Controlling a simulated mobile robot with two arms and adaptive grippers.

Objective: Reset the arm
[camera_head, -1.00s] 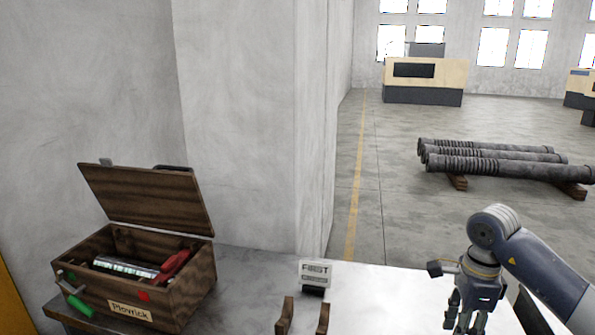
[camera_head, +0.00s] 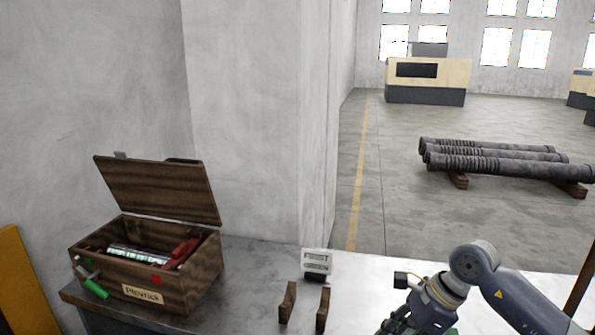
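My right arm comes in from the right in the head view, over the light table. My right gripper (camera_head: 398,328) hangs at the bottom edge, tilted down to the left. Its fingertips are partly cut off, so I cannot tell whether it is open or shut. Nothing is clearly seen in it. My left gripper is not in view.
An open wooden toolbox (camera_head: 150,262) with a green-handled crank stands on the table (camera_head: 236,300) at left. A small sign (camera_head: 317,262) and two brown upright blocks (camera_head: 305,305) stand left of my gripper. Dark pipes (camera_head: 495,157) lie on the floor beyond.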

